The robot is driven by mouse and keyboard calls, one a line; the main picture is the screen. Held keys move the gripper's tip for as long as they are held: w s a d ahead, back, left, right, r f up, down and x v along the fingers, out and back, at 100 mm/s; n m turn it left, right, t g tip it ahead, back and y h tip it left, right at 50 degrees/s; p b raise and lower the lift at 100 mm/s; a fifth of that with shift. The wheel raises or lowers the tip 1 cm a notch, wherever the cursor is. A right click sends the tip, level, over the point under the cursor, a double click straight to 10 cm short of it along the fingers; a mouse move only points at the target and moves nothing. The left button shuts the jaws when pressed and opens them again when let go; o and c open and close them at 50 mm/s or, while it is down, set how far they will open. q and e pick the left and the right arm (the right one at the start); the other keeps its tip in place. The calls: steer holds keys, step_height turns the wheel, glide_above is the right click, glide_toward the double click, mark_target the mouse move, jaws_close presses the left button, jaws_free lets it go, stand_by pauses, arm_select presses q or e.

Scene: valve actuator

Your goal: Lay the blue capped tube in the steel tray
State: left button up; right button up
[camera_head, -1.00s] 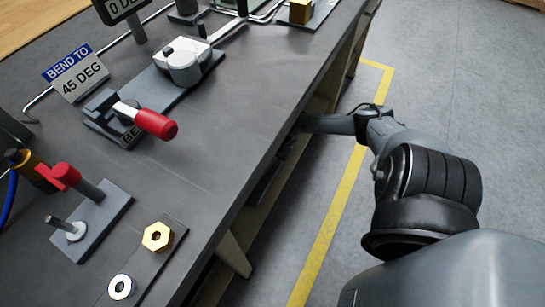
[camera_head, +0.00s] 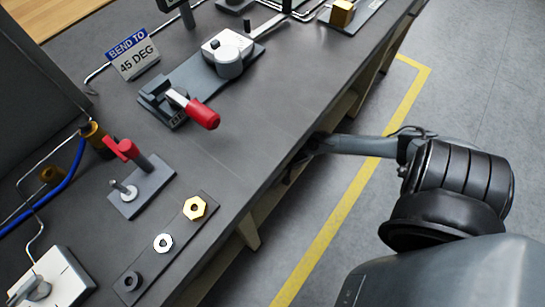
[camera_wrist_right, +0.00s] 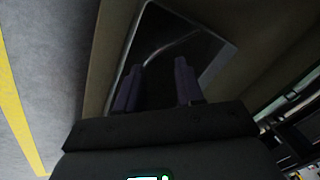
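I cannot make out the blue capped tube or the steel tray in either view. My right gripper (camera_wrist_right: 160,72) shows in the dim right wrist view, its two dark fingers apart, with nothing visible between them. In front of the fingers is a dark panel with a pale edge (camera_wrist_right: 219,64) and a thin curved grey line across it. I cannot tell what it is. In the head view my right arm (camera_head: 365,145) reaches to the bench's side, and its gripper end is hidden under the bench edge. My left gripper is in neither view.
The grey bench (camera_head: 275,120) carries a bender with a red handle (camera_head: 203,114), a red-handled fixture (camera_head: 124,149), a plate with a brass nut (camera_head: 194,208), a "45 DEG" sign (camera_head: 135,58) and a blue hose (camera_head: 52,192). A yellow floor line (camera_head: 335,222) runs alongside.

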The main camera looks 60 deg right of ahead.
steer(key=a+r+n, duration=0.4)
steer(key=a+n, duration=0.1)
steer(key=a, duration=0.6)
steer(key=s+a+r+n, duration=0.3)
steer(key=a+r+n, duration=0.1)
steer(key=r, duration=0.5)
steer(key=s+a+r+n, duration=0.4)
steer(key=a+r+n, duration=0.1)
steer(key=r, duration=0.4)
steer(key=shift+s+a+r+y, duration=0.2)
steer(key=shift+a+r+y, duration=0.1)
steer(key=shift+a, duration=0.5)
